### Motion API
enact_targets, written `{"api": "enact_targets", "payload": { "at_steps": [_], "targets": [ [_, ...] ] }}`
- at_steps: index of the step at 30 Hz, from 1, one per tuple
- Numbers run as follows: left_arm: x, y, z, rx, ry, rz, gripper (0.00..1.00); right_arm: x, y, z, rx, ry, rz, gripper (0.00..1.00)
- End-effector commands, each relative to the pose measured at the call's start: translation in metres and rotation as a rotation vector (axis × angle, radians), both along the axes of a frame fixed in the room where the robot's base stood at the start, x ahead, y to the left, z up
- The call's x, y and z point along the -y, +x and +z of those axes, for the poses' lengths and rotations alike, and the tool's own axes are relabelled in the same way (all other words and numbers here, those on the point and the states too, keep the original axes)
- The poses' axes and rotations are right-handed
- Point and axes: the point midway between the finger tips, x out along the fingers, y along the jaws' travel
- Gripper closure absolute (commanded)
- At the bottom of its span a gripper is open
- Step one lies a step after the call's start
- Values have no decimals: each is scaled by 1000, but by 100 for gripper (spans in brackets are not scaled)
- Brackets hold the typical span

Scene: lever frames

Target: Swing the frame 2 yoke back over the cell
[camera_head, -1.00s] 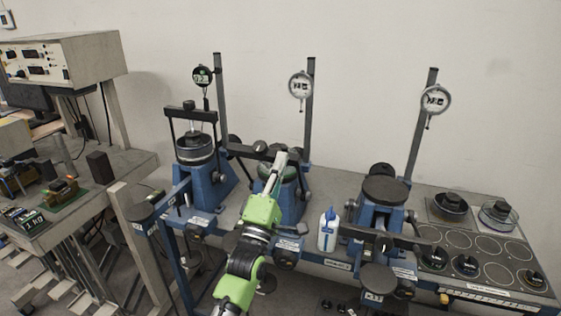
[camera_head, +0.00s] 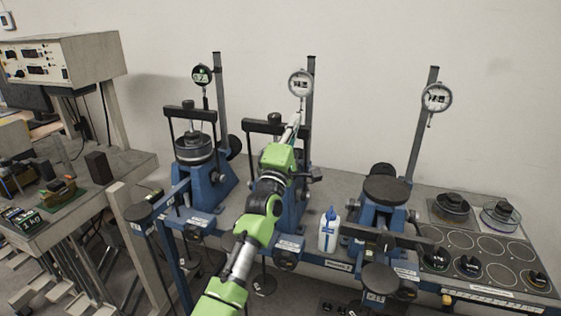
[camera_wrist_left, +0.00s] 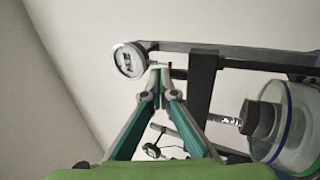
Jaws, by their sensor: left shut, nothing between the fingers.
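The frame 2 yoke (camera_head: 262,127) is the dark crossbar on uprights at the middle blue frame (camera_head: 292,212). It stands upright, with its crossbar level, behind my left arm. In the left wrist view its dark bar (camera_wrist_left: 201,88) lies across the top of the cell (camera_wrist_left: 298,125), a clear-walled cylinder with a blue ring. A short screw and a dark cap show between bar and cell; I cannot tell whether they touch. My left gripper (camera_head: 295,121) is shut and empty by the crossbar's right end; its fingertips (camera_wrist_left: 160,72) are beside the bar. My arm hides most of the cell in the head view.
A dial gauge (camera_head: 300,84) on a post (camera_head: 309,75) is close above my gripper. The left frame (camera_head: 207,187) and right frame (camera_head: 377,218) flank it. A white bottle (camera_head: 329,231) stands right of my arm. A weight tray (camera_head: 490,272) is at far right.

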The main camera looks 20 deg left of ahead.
Motion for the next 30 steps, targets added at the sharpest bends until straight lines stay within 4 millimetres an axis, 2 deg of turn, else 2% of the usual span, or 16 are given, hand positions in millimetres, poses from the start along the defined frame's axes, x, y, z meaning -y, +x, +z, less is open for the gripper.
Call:
{"api": "enact_targets", "payload": {
  "at_steps": [1, 3, 11, 30],
  "targets": [
    [1, 8, 9, -27, -2, 0, 100, 0, 0, 11, 0, 0, 0, 100],
    [1, 18, 10, -64, 0, 0, 100, 0, 0, 18, 0, 0, 0, 100],
    [2, 41, 8, -147, 3, -1, 100, 1, 0, 30, 0, -1, 1, 100],
    [2, 44, 8, -159, 5, 1, 100, 2, 1, 32, 1, -3, 2, 100]
  ]
}}
